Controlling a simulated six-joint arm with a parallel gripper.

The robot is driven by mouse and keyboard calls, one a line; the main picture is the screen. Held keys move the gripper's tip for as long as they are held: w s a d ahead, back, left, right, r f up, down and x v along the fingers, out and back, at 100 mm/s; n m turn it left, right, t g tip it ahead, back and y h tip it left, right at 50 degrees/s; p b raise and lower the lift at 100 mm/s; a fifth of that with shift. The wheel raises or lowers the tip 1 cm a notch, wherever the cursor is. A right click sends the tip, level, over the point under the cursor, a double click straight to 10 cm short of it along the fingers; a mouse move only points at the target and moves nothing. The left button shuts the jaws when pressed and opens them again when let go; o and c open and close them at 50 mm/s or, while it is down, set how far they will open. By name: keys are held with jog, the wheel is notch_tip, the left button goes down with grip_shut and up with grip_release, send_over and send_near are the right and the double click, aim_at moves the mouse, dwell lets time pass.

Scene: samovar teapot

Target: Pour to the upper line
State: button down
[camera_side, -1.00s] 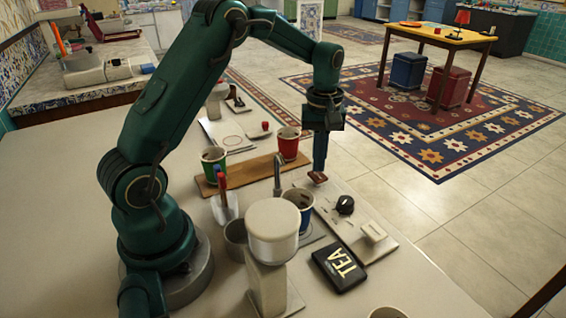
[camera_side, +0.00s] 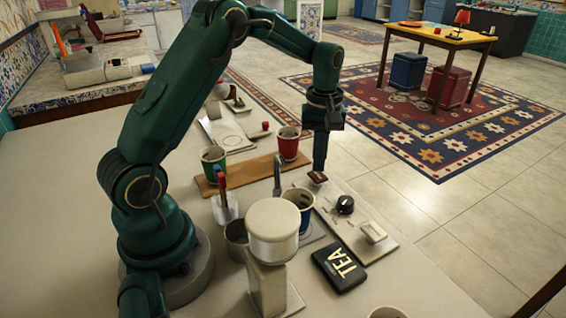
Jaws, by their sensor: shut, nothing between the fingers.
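A blue cup (camera_side: 301,205) stands under the curved metal spout (camera_side: 277,173), partly hidden behind the cream-topped vessel (camera_side: 272,222). I cannot see its fill level or lines from here. My gripper (camera_side: 319,175) is shut and points straight down, its tip at the dark red-brown rocker switch (camera_side: 317,178) on the pale control panel (camera_side: 352,232). The fingertips appear to touch the switch, though I cannot be certain. A black knob (camera_side: 345,204) and a pale lever block (camera_side: 374,232) sit on the same panel.
A black TEA box (camera_side: 340,268) lies near the panel. A holder (camera_side: 225,208) with pens stands left of the spout.

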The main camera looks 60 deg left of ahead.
jog(key=shift+f, duration=1.1)
dwell(6.9)
